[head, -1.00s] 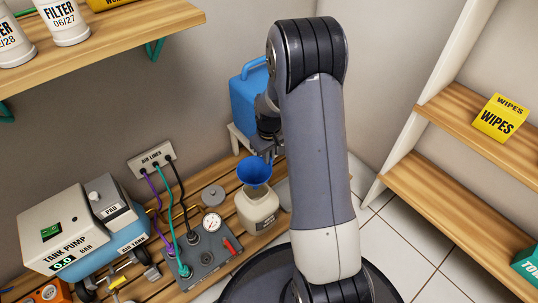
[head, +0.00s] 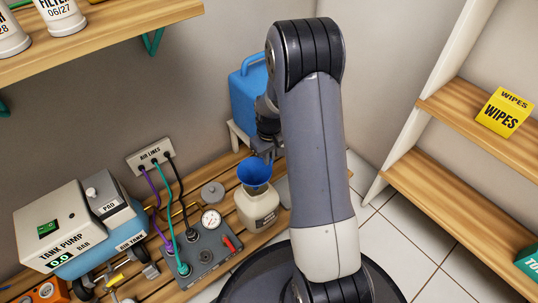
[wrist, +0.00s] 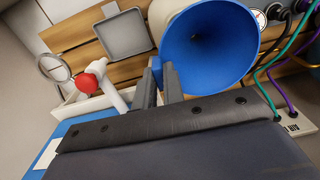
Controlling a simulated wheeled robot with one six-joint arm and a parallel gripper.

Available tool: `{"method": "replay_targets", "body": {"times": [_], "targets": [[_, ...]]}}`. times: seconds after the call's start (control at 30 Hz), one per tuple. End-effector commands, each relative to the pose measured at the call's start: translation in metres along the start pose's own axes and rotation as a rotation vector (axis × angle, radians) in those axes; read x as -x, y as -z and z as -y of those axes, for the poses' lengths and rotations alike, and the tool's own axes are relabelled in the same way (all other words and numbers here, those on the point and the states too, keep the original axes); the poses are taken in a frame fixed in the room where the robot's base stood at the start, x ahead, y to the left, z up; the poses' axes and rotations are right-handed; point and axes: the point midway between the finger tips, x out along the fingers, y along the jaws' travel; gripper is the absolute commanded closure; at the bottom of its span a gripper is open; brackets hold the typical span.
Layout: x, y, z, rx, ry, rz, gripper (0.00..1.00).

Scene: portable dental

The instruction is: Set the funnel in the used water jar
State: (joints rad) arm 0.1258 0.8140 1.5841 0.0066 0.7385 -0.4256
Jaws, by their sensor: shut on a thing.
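The blue funnel (head: 255,171) is wide end up over the mouth of the cream used water jar (head: 258,210) in the head view. Its lower end meets the jar mouth in the picture; I cannot tell whether the spout is inside. My gripper (head: 270,151) is at the funnel's rear right edge, partly hidden by my arm. In the wrist view my gripper (wrist: 160,80) is shut on the funnel (wrist: 207,45) at its side. A pale part of the jar (wrist: 162,12) shows behind the funnel, and the spout is hidden.
A blue jug (head: 247,98) stands behind the jar. The gauge panel (head: 205,250) with hoses lies to its left, with a grey round lid (head: 213,194) near it. A grey tray (wrist: 122,36) lies on the slatted bench. A wooden shelf (head: 110,35) overhangs the upper left.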

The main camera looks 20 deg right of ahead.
Motion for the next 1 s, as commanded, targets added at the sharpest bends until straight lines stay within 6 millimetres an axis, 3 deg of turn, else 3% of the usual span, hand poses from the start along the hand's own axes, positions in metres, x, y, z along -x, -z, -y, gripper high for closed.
{"method": "replay_targets", "body": {"times": [1.0], "targets": [[-0.045, 0.000, 0.000, 0.000, 0.000, 0.000, 1.00]]}}
